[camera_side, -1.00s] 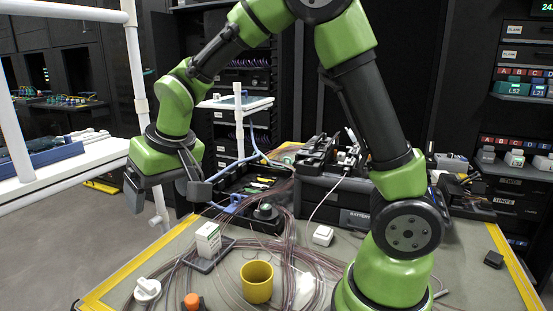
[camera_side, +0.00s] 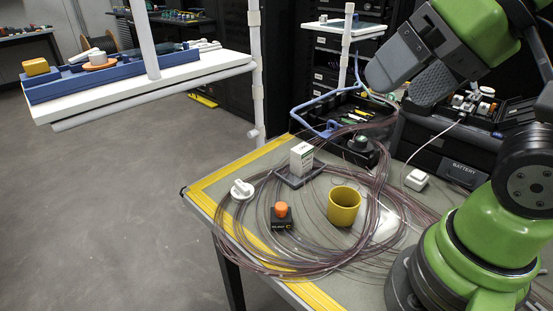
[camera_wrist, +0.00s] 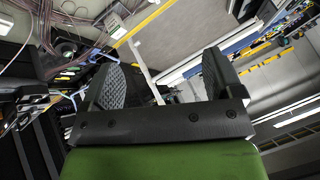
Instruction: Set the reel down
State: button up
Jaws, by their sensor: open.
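My gripper (camera_side: 412,70) is open at the upper right of the side view, above the back part of the table. The wrist view shows its two ridged fingers (camera_wrist: 165,70) wide apart with nothing between them. I cannot tell for sure which thing is the reel. A low orange disc (camera_side: 101,66) with a white piece on it sits in the blue tray (camera_side: 60,84) on the white shelf. A dark round-topped item (camera_side: 360,144) stands at the black tray's near right corner, below my gripper. Both are apart from the fingers.
Loops of purple tubing (camera_side: 290,262) spread over the table (camera_side: 375,285). Among them are a yellow cup (camera_side: 343,206), an orange button box (camera_side: 281,215), a white box (camera_side: 301,159) and a white knobbed piece (camera_side: 242,190). The black tray (camera_side: 325,118) holds tools. Floor at left is clear.

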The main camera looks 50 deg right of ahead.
jog(key=n+g+h, duration=0.2)
jog(key=g, duration=0.5)
send_over(245, 187)
notch_tip(245, 187, down, 25)
jog(key=shift+a, duration=0.1)
jog(key=shift+f, duration=3.05)
jog(key=c, duration=1.1)
